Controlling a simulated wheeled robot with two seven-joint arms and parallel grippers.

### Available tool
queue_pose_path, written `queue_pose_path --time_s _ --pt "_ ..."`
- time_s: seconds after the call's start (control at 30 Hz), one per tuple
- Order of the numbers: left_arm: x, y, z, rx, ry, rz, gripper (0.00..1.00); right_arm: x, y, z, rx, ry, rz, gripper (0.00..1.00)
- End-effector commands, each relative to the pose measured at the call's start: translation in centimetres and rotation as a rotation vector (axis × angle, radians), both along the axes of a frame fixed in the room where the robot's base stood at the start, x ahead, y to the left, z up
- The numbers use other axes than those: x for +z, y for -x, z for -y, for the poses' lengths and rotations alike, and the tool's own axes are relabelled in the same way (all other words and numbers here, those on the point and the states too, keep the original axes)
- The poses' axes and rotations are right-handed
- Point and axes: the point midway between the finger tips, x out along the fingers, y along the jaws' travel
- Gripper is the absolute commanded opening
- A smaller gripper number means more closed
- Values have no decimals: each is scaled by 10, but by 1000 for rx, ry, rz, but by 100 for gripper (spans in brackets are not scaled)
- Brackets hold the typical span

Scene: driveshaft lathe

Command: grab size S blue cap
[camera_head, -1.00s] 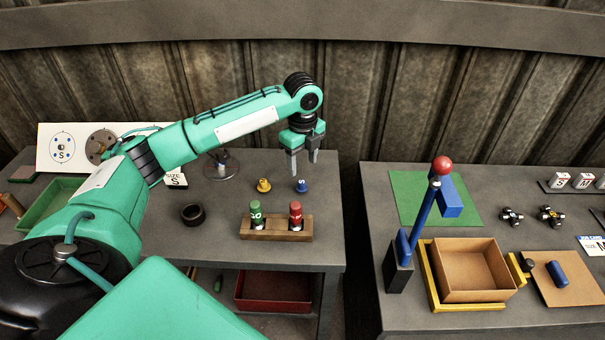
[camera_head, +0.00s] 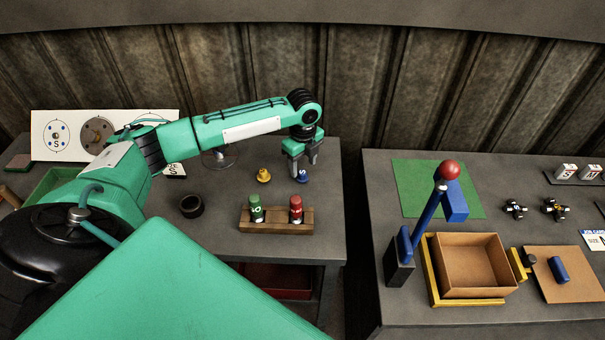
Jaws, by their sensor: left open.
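The small blue cap (camera_head: 302,178) stands on the left table, to the right of a yellow cap (camera_head: 264,175). My left gripper (camera_head: 302,172) is open, pointing down, with its fingertips just at or above the blue cap. One finger appears left of the cap and the other to its right. I cannot tell whether the fingers touch it. The cap's upper part is partly hidden by the gripper. My right gripper is not in view.
A wooden block (camera_head: 276,226) holds a green bottle (camera_head: 256,208) and a red bottle (camera_head: 295,208) in front of the caps. A black ring (camera_head: 191,206) lies to the left. A gap separates this table from the right table, which holds a cardboard box (camera_head: 472,266).

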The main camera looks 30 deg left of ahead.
Motion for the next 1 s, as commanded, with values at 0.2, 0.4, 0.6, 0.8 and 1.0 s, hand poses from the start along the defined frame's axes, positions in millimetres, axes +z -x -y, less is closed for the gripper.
queue_pose_path --time_s 0.2,0.4,0.6,0.8,1.0 --pt "-30 3 0 1 -1 -3 55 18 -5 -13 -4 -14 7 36" --pt "-42 3 0 -1 -1 -1 55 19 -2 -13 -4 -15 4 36" --pt "-42 3 0 -1 -1 0 45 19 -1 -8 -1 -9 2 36" --pt "-41 3 0 0 -1 0 9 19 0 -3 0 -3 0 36" --pt "-41 3 0 0 -1 0 9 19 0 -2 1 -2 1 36"
